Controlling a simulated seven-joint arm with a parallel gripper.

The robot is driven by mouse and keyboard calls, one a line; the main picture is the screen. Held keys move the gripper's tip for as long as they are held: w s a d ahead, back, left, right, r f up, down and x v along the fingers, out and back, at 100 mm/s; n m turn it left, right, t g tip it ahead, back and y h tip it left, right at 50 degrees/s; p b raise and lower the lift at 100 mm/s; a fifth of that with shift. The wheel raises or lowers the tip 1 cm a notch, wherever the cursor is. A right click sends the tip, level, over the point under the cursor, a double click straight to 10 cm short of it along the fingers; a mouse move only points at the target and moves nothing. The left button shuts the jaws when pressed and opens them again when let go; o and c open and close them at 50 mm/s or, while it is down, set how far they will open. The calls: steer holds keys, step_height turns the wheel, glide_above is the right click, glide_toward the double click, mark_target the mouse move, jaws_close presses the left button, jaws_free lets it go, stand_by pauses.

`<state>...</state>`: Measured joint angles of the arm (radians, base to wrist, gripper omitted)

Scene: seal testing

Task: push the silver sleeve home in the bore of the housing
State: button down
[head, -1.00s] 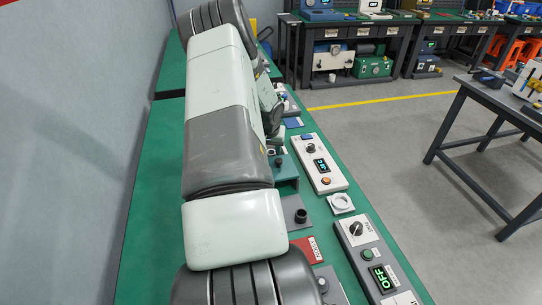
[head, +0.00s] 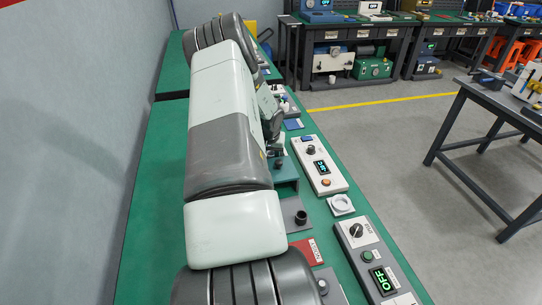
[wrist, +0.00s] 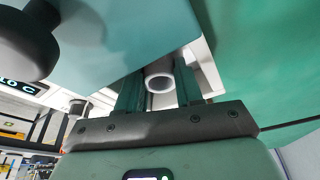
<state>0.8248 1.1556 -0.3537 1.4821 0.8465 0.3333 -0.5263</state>
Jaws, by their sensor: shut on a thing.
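My gripper (wrist: 158,90) shows in the wrist view with its two teal fingers shut on a pale silver sleeve (wrist: 160,84). The sleeve's round open end faces the camera, and its other end runs back out of sight. A large teal block (wrist: 125,40), which may be the housing, lies across the upper part of that view, close to the sleeve. In the head view a teal block (head: 287,172) stands beside my arm. I cannot see the bore or how deep the sleeve sits. In the head view my arm largely hides the fingers and sleeve.
A white control box (head: 320,165) and a grey box reading OFF (head: 375,260) line the bench's right side. A white ring on a plate (head: 341,204) and a black-topped post (head: 300,216) stand nearby. The green bench (head: 150,215) is clear left of my arm.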

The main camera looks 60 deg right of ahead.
step_height(320, 180, up, 9)
steer(key=s, duration=0.1)
steer(key=s+a+f+m, duration=0.1)
steer(key=s+a+m, duration=0.1)
steer(key=s, duration=0.7)
steer(key=s+a+f+m+g, duration=0.1)
steer(key=s+a+m, duration=0.1)
steer(key=s, duration=0.7)
steer(key=s+a+f+m, duration=0.1)
steer(key=s+a, duration=0.1)
steer(key=s, duration=0.7)
steer(key=shift+s+f+m+g, duration=0.1)
steer(key=shift+f+m+g, duration=0.1)
steer(key=shift+m+g, duration=0.15)
steer(key=shift+s+a+f, duration=0.1)
steer(key=shift+s+f, duration=0.05)
steer(key=shift+f, duration=1.95)
steer(key=shift+f, duration=0.4)
jaws_free()
